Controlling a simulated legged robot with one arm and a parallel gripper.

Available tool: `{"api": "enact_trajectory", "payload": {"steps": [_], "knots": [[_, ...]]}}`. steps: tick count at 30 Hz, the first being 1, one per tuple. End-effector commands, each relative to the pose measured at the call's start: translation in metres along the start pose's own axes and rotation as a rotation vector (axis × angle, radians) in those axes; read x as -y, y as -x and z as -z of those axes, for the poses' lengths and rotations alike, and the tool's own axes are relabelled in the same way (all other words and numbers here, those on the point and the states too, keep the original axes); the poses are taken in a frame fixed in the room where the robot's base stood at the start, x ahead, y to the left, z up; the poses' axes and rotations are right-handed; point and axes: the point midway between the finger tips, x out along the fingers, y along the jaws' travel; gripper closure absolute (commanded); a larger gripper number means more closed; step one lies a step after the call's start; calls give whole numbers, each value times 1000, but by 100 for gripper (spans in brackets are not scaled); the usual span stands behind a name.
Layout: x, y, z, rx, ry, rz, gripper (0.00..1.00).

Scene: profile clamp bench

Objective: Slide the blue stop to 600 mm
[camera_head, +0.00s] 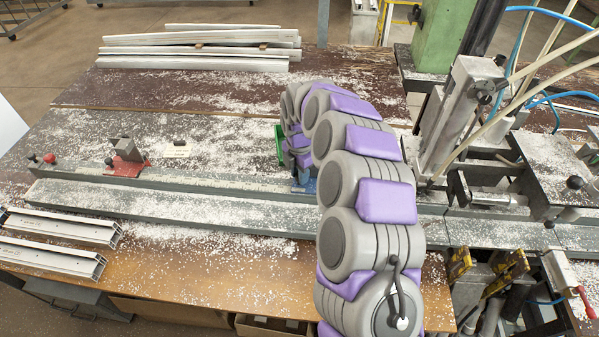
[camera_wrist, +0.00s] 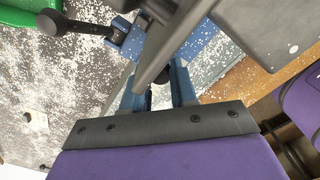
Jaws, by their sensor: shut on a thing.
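The blue stop (camera_head: 305,186) sits on the long grey rail (camera_head: 215,182), mostly hidden behind my arm in the head view. In the wrist view, part of the blue stop (camera_wrist: 126,38) shows beyond a grey bar, with a dark knobbed lever beside it. My gripper (camera_wrist: 158,82) is shut on the blue stop; the exact contact is partly hidden by the grey part between the fingers. No millimetre marks can be read in either view.
A red stop (camera_head: 128,160) stands on the rail to the left. A green part (camera_head: 280,143) is close behind my gripper. White profiles (camera_head: 60,225) lie at the front left, more (camera_head: 195,50) at the back. A clamp machine (camera_head: 465,110) stands right. White chips cover the bench.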

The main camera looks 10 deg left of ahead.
Motion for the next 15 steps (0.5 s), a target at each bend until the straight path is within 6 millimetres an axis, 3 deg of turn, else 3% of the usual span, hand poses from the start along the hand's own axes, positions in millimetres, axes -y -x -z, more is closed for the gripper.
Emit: {"api": "enact_trajectory", "payload": {"steps": [10,15], "knots": [[-1,0,0,0,0,-1,100],[-11,2,10,2,1,0,100]]}}
